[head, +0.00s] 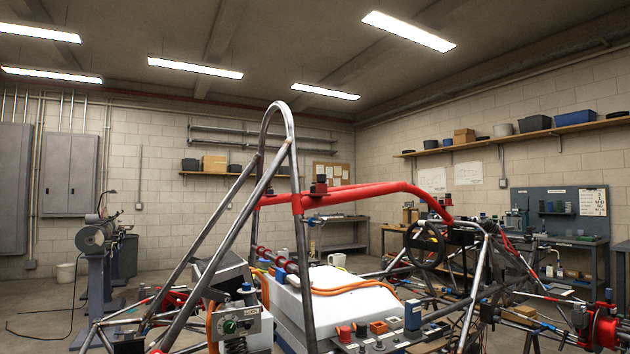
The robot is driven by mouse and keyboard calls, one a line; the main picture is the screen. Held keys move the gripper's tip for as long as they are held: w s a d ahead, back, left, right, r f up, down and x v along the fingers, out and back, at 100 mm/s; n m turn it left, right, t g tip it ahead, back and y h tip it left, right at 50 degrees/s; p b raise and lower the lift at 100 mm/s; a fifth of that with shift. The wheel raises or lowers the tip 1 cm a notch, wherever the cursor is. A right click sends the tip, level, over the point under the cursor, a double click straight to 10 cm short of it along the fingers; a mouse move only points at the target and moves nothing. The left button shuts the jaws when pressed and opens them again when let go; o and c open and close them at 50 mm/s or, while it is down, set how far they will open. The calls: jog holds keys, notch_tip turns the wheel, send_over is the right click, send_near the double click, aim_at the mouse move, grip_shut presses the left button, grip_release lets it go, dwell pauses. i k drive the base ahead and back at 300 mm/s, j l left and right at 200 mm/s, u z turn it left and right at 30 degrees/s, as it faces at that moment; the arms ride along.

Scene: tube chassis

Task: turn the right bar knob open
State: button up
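A tube chassis fills the lower middle of the head view, with a tall grey hoop (278,112) and red bars (365,188) running right from it. A small dark knob-like part (319,187) sits on the red bars near the hoop. A small red part (448,199) shows near the bars' far right end. I cannot tell which of these, if either, is the right bar knob, or how it is turned. My gripper is not in view.
A panel with red and orange parts (378,328) is at the front. A white casing (345,297) and steering wheel (425,244) lie inside the frame. Slanted tubes (217,258) obstruct the left side.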

aim_at(320, 178)
jog(key=i+j+z, duration=0.1)
jog(key=j, duration=0.3)
jog(key=i+j+z, duration=0.15)
jog(key=j, duration=0.3)
jog(key=i+j+z, duration=0.1)
jog(key=j, duration=0.35)
